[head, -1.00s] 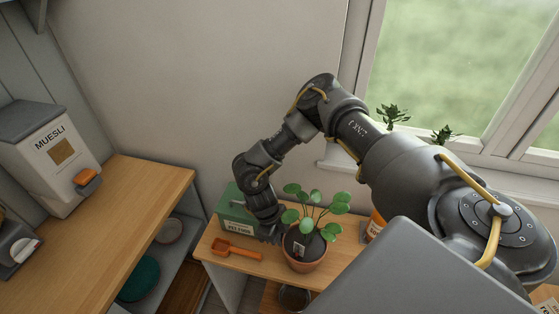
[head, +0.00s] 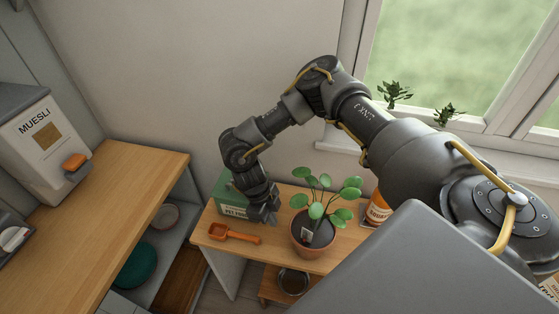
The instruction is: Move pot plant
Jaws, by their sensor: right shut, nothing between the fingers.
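The pot plant (head: 313,232) has round green leaves in a terracotta pot with dark soil and a small white tag. It stands upright on the low wooden shelf (head: 240,257), near its front edge. My right gripper (head: 268,217) hangs over the shelf to the left of the pot, pointing down, shut and empty. A gap shows between the fingers and the pot. My left gripper is not in view.
A green pet food box (head: 229,200) stands behind my right gripper, partly hidden. An orange scoop (head: 234,233) lies left of the pot. An orange bottle (head: 378,208) stands to its right. A wooden counter with a muesli dispenser (head: 44,143) is at left. Small plants (head: 394,92) stand by the window.

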